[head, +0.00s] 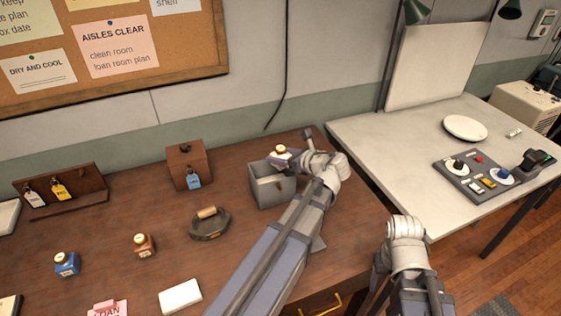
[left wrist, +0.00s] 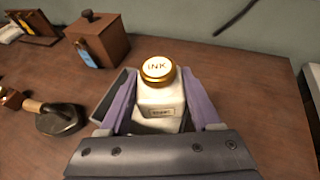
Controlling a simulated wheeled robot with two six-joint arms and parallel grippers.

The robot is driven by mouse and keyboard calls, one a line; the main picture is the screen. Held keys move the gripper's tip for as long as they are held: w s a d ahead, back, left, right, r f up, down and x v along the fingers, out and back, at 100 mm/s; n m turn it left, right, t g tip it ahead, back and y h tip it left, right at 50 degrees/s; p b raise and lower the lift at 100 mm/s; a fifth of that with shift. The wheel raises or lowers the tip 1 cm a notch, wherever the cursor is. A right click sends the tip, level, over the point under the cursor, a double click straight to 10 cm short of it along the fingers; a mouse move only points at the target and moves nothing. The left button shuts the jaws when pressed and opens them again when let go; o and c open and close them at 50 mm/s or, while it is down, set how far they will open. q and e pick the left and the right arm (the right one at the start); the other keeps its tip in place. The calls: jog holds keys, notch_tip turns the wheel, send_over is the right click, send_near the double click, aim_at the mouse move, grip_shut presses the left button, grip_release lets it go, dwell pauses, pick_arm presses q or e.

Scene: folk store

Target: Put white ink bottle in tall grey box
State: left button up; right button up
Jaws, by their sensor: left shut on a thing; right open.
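The white ink bottle (head: 281,150) has a gold-rimmed cap. It also shows in the left wrist view (left wrist: 158,98), upright, with its cap reading INK. My left gripper (head: 290,158) is shut on it, one purple finger on each side. The bottle is over the back right part of the tall grey box (head: 268,192), around rim height. I cannot tell whether its base is inside. The box's wall shows behind the left finger in the left wrist view (left wrist: 112,95). My right gripper (head: 405,230) is open, away from the box; its fingertips are hard to make out.
A brown wooden box (head: 188,168) with a blue tag stands left of the grey box. A dark wood-handled stamp (head: 209,224) is in front of it. A brown bottle (head: 144,245) and a blue bottle (head: 67,264) stand farther left. A pale table (head: 400,140) is at right.

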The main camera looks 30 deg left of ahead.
pick_arm(q)
jog(key=shift+f+b, duration=0.5)
jog(key=shift+f, duration=0.05)
jog(key=o, duration=1.4)
jog(key=shift+r, duration=0.15)
